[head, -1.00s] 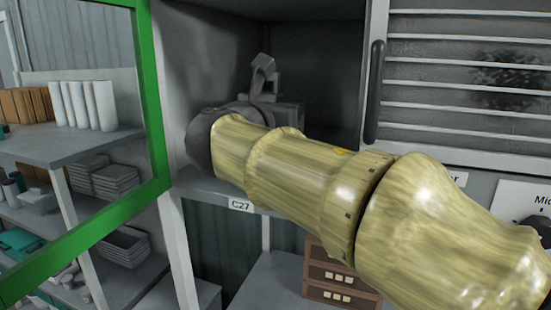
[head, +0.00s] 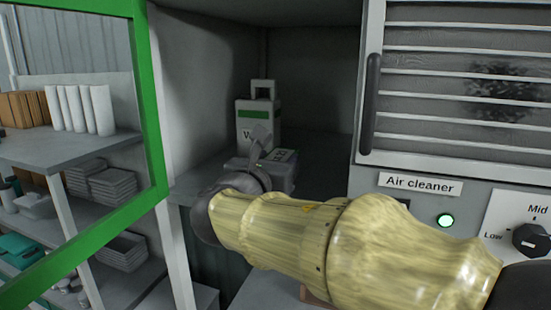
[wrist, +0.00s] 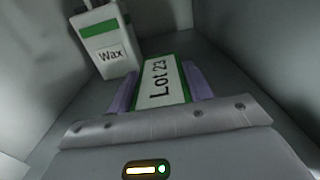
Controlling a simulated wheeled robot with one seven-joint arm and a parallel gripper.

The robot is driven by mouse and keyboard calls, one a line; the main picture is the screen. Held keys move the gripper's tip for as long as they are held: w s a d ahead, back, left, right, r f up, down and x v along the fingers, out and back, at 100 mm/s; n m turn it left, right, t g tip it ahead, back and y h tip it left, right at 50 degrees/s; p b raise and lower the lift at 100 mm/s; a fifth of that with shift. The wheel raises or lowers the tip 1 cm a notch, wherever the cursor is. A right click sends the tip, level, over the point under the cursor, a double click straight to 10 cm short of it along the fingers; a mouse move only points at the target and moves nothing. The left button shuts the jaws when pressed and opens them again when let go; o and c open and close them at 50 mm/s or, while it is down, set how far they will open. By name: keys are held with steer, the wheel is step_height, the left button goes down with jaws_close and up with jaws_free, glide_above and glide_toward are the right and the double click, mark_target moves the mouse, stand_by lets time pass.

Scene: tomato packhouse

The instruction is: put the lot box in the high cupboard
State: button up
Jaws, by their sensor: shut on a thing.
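The lot box (wrist: 162,86), with a white and green "Lot 23" label, sits between the two fingers of my gripper (wrist: 157,76) in the wrist view. My gripper is shut on it. In the head view my gripper is at the mouth of the high cupboard (head: 312,95), a grey open compartment, and mostly hides the box. The green-framed glass door (head: 150,100) stands open at the left. I cannot tell whether the box touches the cupboard floor.
A white and green wax container (head: 258,122) stands inside the cupboard, behind and left of the lot box; it also shows in the wrist view (wrist: 108,50). The cupboard floor right of my gripper looks clear. An air cleaner (head: 455,90) adjoins the cupboard's right side.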

steer(key=o, duration=1.1)
steer(key=shift+s, duration=0.1)
steer(key=b+v, duration=0.4)
steer(key=v, duration=0.8)
steer(key=shift+r, duration=0.1)
